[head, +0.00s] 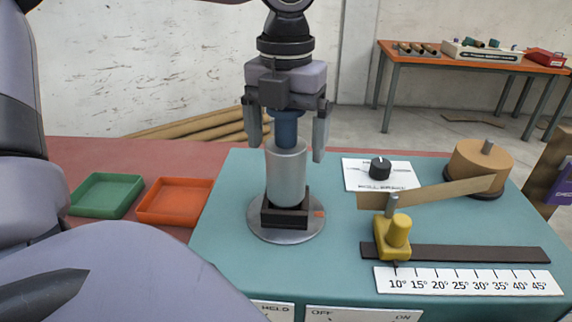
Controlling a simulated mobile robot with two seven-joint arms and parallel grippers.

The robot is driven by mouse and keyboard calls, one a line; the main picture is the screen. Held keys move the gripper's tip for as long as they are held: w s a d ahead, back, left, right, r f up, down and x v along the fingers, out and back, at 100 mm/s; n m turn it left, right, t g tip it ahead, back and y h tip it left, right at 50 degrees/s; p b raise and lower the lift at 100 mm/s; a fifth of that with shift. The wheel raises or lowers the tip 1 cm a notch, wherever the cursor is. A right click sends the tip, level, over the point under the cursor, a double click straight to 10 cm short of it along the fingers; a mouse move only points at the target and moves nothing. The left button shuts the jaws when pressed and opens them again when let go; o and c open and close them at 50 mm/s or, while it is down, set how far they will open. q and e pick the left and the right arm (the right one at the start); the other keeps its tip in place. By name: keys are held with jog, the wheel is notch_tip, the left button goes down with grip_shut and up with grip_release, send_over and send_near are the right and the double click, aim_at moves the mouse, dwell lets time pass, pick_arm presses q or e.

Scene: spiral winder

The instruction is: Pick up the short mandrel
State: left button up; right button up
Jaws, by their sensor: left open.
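A silver cylinder with a blue upper part, seemingly the short mandrel (287,176), stands upright in a dark square holder (285,216) on a round grey plate. My left gripper (287,146) is directly above it, pointing down. Its two fingers are apart, one on each side of the blue upper part, with a visible gap on both sides. The top of the blue part is partly hidden by the gripper body. My right gripper is not in view.
The teal machine top (225,215) carries a dial (380,167), a yellow guide post (393,236), a brown paper roll (480,167) and an angle scale (468,281). Green (106,211) and orange (173,221) trays lie left. A table (395,58) stands behind.

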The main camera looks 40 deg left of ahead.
pick_arm(q)
grip_shut()
jog(key=shift+r, duration=0.1)
notch_tip(320, 180, up, 25)
jog(key=p, duration=0.5)
jog(key=shift+p, duration=0.3)
dwell(0.6)
